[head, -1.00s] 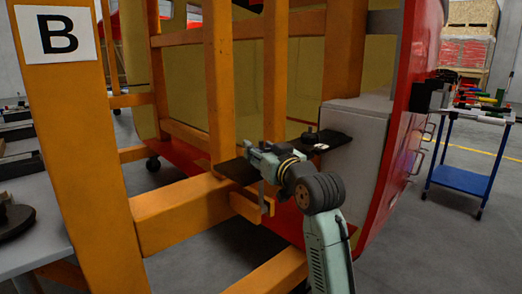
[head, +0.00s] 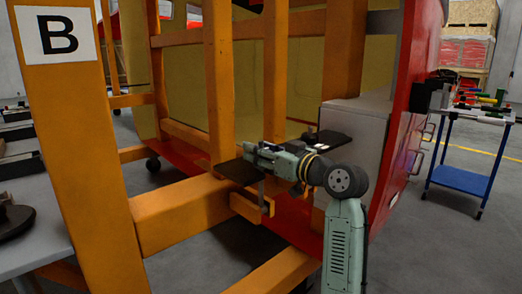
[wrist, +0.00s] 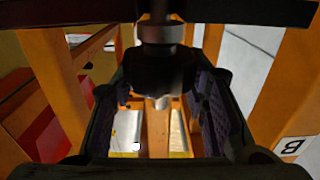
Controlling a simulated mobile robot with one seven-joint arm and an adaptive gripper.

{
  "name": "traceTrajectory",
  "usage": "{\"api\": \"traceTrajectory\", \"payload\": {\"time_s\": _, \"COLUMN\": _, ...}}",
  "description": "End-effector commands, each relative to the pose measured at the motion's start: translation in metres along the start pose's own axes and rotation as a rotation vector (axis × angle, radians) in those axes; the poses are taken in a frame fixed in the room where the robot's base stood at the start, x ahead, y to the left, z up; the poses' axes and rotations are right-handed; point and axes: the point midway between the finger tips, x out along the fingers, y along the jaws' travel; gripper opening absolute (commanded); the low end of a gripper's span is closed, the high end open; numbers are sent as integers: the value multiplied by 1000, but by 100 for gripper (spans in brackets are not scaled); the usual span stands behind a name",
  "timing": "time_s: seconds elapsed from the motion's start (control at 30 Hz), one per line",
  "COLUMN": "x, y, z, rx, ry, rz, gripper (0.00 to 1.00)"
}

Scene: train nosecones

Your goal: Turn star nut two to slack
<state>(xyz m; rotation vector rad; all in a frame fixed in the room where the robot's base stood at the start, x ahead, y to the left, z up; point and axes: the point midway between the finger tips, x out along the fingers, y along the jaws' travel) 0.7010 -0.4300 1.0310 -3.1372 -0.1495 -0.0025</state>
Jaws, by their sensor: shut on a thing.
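A dark star nut (wrist: 160,72) on a pale metal stem shows in the wrist view, between the two pads of my gripper (wrist: 160,108). My gripper is shut on it; the contact itself is dark and hard to see. In the head view my gripper (head: 252,152) is at a black plate (head: 238,172) beside the orange frame, and it hides the nut there. I cannot read a number on the nut. Another black plate (head: 334,138) with a small dark knob (head: 310,136) lies to the right, behind my arm.
Orange posts and beams (head: 185,212) stand close around my gripper, one post marked B (head: 58,36). A red and yellow shell (head: 395,130) is behind. A blue cart (head: 460,180) stands right, a grey table (head: 40,235) left. Floor at lower right is clear.

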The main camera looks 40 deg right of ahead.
Motion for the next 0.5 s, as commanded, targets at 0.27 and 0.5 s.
{"api": "traceTrajectory", "payload": {"time_s": 0.27, "x": 1, "y": 0, "z": 0, "rx": 1, "ry": -1, "rz": -155, "gripper": 13}}
{"api": "traceTrajectory", "payload": {"time_s": 0.5, "x": 0, "y": 0, "z": 0, "rx": 0, "ry": -2, "rz": -215, "gripper": 13}}
